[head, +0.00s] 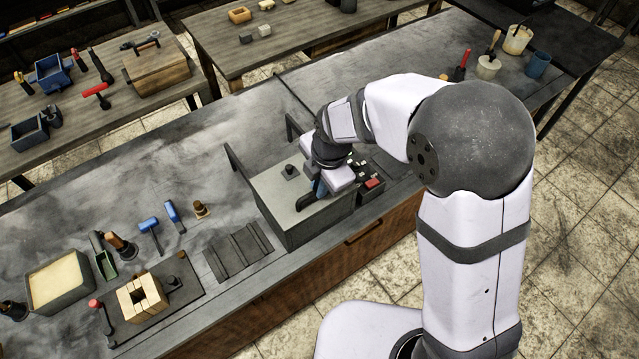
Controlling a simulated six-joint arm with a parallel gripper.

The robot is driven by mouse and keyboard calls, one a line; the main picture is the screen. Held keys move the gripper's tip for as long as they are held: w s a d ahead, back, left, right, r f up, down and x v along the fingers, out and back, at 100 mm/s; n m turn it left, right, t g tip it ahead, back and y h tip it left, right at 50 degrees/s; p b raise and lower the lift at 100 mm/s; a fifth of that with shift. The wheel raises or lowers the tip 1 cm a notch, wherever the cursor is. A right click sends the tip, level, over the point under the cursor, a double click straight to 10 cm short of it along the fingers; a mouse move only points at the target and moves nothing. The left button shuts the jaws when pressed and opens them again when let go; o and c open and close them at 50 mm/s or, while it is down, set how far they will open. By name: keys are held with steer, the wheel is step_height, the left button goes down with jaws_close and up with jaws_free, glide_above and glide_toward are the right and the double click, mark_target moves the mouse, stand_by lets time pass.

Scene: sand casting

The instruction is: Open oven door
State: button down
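The oven (272,190) is a grey box with a light top and a dark front, standing near the front edge of the dark workbench. A small dark knob or vent sits on its top. A panel with a red switch (372,184) is at its right side. The door itself is hard to make out, and my arm hides part of the oven's right side. A short black bar (307,200) shows at the oven's upper front edge. My gripper (318,190) points down close to this bar, above the front right of the oven. Whether it touches the bar, and its finger opening, cannot be seen.
Dark upright handles or posts (234,157) stand behind the oven. A ribbed dark plate (238,250) lies to its left, with blue-headed hammers (150,224) and a wooden mould (142,298) farther left. Cups and brushes (488,66) stand at the back right.

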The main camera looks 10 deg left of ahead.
steer(key=w+a+p, duration=0.1)
steer(key=w+a, duration=1.1)
steer(key=shift+r+p, duration=0.15)
steer(key=shift+p, duration=0.2)
steer(key=c, duration=1.8)
jaws_free()
steer(key=shift+s+d+r+b, duration=0.15)
steer(key=shift+r+b, duration=0.35)
steer(key=shift+r, duration=0.7)
steer(key=shift+s+d+r+b, duration=0.2)
steer(key=shift+r+b, duration=0.3)
steer(key=shift+r, duration=0.65)
steer(key=shift+s+d+r+b, duration=0.15)
steer(key=shift+r+b, duration=0.35)
steer(key=shift+r, duration=0.7)
